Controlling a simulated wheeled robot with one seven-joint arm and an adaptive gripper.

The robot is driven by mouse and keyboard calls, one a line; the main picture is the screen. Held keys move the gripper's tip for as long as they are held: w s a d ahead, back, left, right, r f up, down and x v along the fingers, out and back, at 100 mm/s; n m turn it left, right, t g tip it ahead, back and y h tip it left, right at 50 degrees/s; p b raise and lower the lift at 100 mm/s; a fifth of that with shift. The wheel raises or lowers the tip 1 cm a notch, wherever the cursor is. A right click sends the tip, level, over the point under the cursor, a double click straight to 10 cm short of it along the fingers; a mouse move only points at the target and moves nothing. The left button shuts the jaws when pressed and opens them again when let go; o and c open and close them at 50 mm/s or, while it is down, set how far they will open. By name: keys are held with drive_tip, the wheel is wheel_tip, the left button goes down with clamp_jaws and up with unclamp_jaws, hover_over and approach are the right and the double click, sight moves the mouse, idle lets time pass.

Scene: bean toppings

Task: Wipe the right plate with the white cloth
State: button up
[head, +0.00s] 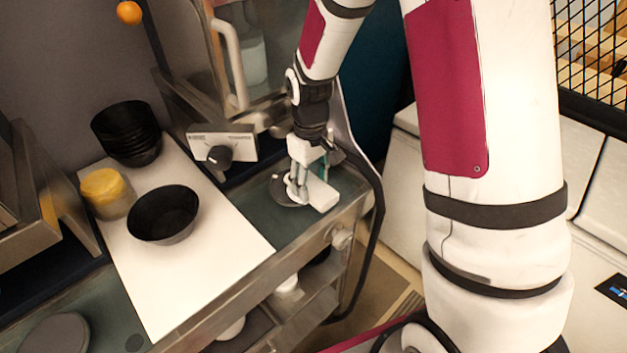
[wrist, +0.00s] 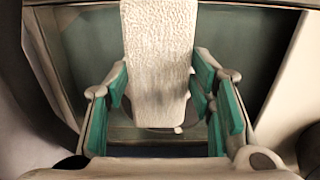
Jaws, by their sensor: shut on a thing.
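My gripper (head: 303,187) is over the green-grey counter on the right side of the stove front in the head view. It is shut on the white cloth (head: 322,196), a thick pale block with a rough surface. In the wrist view the cloth (wrist: 158,45) stands between the green-padded fingers of my gripper (wrist: 160,88). The right plate (head: 281,192) is a dark grey disc under my gripper, mostly hidden by the fingers and the cloth. I cannot tell whether the cloth touches it. The left plate (head: 58,334) is a similar disc at the bottom left.
A white board (head: 190,270) lies between the plates. A panel with a black knob (head: 221,157) stands behind my gripper.

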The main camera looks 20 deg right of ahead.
drive_tip(key=shift+w+a+r, duration=0.1)
drive_tip(key=shift+w+a, duration=0.35)
drive_tip(key=shift+w, duration=0.35)
drive_tip(key=shift+s+d+p, duration=0.25)
drive_tip(key=shift+s+p, duration=0.2)
drive_tip(key=shift+s, duration=0.05)
drive_tip(key=shift+s+d+p, duration=0.2)
drive_tip(key=shift+s+p, duration=0.25)
drive_tip(key=shift+s, duration=0.05)
drive_tip(key=shift+s+d, duration=0.25)
drive_tip(key=shift+s, duration=0.15)
drive_tip(key=shift+w+f, duration=0.1)
drive_tip(key=shift+f, duration=0.1)
